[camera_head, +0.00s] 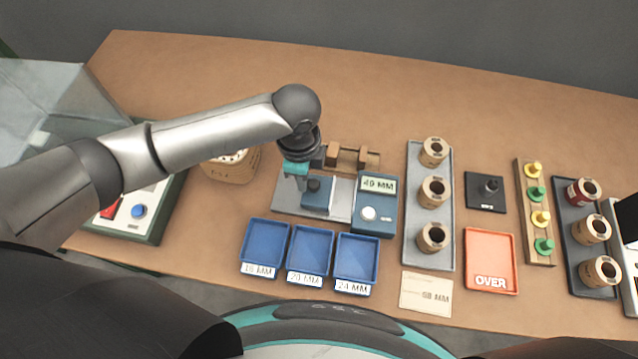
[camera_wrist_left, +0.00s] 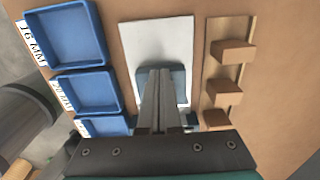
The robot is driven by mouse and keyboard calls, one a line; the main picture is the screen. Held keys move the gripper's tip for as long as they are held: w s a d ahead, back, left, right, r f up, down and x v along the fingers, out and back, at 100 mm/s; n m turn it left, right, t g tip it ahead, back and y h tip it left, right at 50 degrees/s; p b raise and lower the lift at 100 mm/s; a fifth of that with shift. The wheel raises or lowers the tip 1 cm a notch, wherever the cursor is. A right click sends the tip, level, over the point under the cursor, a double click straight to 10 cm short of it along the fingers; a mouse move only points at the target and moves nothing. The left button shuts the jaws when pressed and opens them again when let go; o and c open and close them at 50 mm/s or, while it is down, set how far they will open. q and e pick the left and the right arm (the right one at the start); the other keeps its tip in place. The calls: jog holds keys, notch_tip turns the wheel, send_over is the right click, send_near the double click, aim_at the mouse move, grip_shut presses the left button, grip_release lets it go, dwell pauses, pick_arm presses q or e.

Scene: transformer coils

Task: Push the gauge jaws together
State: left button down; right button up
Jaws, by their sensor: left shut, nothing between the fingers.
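My left gripper (camera_head: 297,184) is shut and empty, low at the left part of the plate, just left of the blue block. In the left wrist view the closed fingers (camera_wrist_left: 162,75) lie over the plate (camera_wrist_left: 157,35), in front of the blue block (camera_wrist_left: 177,76). I cannot tell whether they touch it. My right gripper is out of view.
Blue trays (camera_head: 291,279) with MM labels stand in front of the gauge. A wooden rack (camera_head: 370,160) stands behind it. To the right are a grey tray (camera_head: 412,158) of coils and a red OVER tray (camera_head: 506,240). A control box (camera_head: 153,232) is at left.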

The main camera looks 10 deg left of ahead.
aim_at(321, 191)
pick_arm(q)
jog(key=shift+s+d+p, duration=0.1)
jog(key=shift+d+p, duration=0.3)
jog(key=shift+d, duration=2)
jog(key=shift+a+r+p, duration=0.1)
jog(key=shift+a+p, duration=0.5)
jog(key=shift+p, duration=0.1)
notch_tip(321, 191, up, 7)
jog(key=p, duration=0.8)
